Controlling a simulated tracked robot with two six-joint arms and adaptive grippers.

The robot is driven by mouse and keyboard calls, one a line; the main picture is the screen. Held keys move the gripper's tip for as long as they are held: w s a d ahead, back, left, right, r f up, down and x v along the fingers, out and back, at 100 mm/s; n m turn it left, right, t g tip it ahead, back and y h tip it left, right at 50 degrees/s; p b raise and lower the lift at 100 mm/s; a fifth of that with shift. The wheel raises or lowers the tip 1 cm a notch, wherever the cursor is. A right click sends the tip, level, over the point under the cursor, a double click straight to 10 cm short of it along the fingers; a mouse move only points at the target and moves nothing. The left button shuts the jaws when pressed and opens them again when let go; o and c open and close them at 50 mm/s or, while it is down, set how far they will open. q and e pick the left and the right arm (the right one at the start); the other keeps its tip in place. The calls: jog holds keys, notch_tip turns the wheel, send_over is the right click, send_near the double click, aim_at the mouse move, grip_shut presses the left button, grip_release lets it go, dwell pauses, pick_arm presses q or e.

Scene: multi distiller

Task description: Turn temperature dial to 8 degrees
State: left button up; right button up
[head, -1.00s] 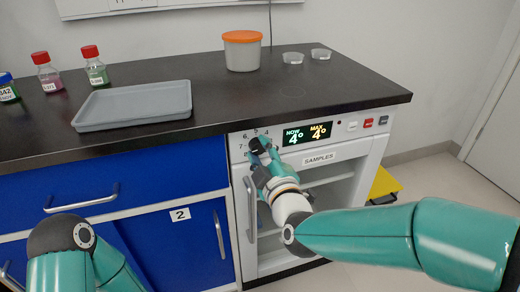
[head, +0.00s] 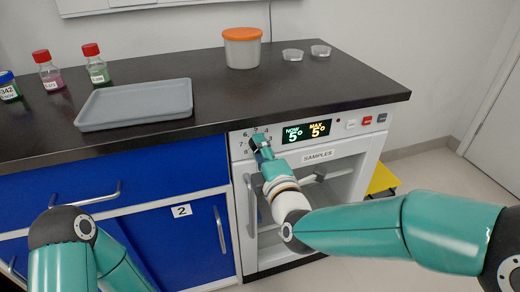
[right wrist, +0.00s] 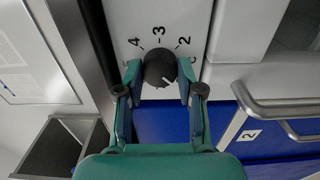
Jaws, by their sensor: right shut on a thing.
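The temperature dial (right wrist: 159,68) is a round black knob on the white front of the samples cabinet (head: 318,155). Numbers ring it; 2, 3 and 4 show clearly in the right wrist view. My right gripper (right wrist: 158,82) is shut on the dial, one finger on each side. In the head view my right gripper (head: 261,147) covers most of the dial. The display (head: 307,132) beside it reads NOW 5° and MAX 5°. Part of my left arm shows at the lower left; its gripper is out of view.
A grey tray (head: 135,121), red-capped bottles (head: 97,66), an orange-lidded tub (head: 242,50) and two glass dishes (head: 320,51) stand on the dark counter (head: 290,96). The cabinet's vertical handle (head: 251,205) is below the dial. Switches (head: 367,121) sit right of the display.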

jog(key=shift+f, duration=0.4)
jog(key=o, duration=1.1)
jog(key=shift+o, duration=0.3)
jog(key=shift+r, duration=0.15)
jog(key=shift+r, duration=0.1)
jog(key=v, duration=1.2)
